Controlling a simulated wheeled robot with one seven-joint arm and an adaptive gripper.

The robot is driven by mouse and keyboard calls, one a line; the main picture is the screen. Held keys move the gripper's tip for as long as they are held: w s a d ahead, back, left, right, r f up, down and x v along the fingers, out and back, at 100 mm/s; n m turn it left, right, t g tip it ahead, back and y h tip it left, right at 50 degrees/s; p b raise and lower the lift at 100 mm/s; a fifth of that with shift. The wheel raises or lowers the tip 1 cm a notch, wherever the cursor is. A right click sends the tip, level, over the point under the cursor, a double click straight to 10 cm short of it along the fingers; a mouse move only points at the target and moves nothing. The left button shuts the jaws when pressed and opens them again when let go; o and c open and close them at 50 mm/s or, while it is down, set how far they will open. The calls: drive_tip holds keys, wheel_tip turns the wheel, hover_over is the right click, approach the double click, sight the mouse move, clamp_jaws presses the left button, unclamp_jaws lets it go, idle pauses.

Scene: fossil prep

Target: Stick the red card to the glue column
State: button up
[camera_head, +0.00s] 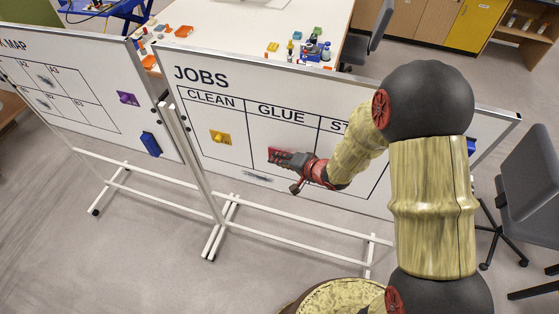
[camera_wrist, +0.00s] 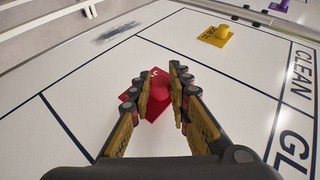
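The red card (camera_wrist: 158,105) with its round red knob is at the fingertips in the wrist view, partly hidden by the fingers. My gripper (camera_wrist: 164,82) has a finger on each side of the knob and looks shut on it. In the head view my gripper (camera_head: 274,157) is in front of the glue column (camera_head: 285,126) of the JOBS board, with a bit of red at its tip. The card appears within the glue column's lines; I cannot tell whether its back touches the board.
A yellow card (camera_head: 220,138) is in the clean column. A dark smudge (camera_head: 258,175) marks the board's lower part. A grey chair (camera_head: 530,170) stands at right.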

drive_tip(key=shift+c, duration=1)
drive_tip(key=shift+w+d+p, duration=0.25)
drive_tip(key=shift+w+p, duration=0.15)
drive_tip(key=shift+w, duration=0.35)
drive_tip(key=o, duration=0.9)
drive_tip(key=s+a, duration=0.2)
drive_tip(key=s, duration=0.4)
drive_tip(key=shift+s+a, duration=0.2)
drive_tip(key=shift+s, duration=0.15)
